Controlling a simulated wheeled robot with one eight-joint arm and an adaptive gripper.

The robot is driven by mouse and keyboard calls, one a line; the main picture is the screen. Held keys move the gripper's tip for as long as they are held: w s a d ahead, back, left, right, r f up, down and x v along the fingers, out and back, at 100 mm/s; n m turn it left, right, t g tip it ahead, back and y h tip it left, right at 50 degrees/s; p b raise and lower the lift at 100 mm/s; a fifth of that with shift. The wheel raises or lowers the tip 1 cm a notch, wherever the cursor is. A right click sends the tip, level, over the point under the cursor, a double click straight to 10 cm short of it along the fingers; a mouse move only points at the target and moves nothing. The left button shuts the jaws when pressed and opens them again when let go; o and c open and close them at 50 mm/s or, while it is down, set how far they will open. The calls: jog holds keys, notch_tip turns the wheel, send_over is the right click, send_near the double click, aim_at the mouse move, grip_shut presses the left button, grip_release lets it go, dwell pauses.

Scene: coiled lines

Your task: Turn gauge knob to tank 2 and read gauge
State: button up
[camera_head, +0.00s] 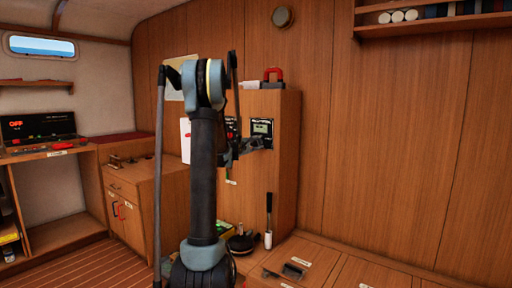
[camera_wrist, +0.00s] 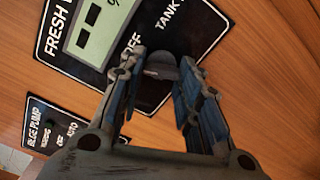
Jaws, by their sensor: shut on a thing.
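The black fresh-water gauge panel (camera_wrist: 60,41) fills the upper part of the wrist view, tilted in the picture, with a pale display (camera_wrist: 98,28). The display shows dark blocks and part of a % sign; I cannot read a number. The dark gauge knob (camera_wrist: 161,65) sits between the fingertips of my gripper (camera_wrist: 160,76), which is shut on it. The lettering "OFF" and "TANK" shows around the knob; the tank number and the knob's pointer are not clear. In the head view the gauge panel (camera_head: 262,128) is on the wooden cabinet, with my gripper (camera_head: 250,147) at its lower edge.
A bilge pump panel (camera_wrist: 72,150) lies beside the gauge panel, close to my gripper. A black-and-white handle (camera_head: 268,222) stands on the low bench. A lit "OFF" panel (camera_head: 40,127) is at far left.

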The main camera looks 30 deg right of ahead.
jog(key=m, duration=0.3)
jog(key=shift+a+m, duration=0.1)
jog(key=shift+m, duration=0.3)
jog(key=shift+o, duration=0.2)
jog(key=m, duration=0.3)
jog(key=shift+m, duration=0.3)
jog(key=m, duration=0.5)
jog(key=shift+r+m, duration=0.15)
jog(key=shift+m, duration=0.15)
jog(key=o, duration=0.9)
jog(key=shift+o, duration=0.7)
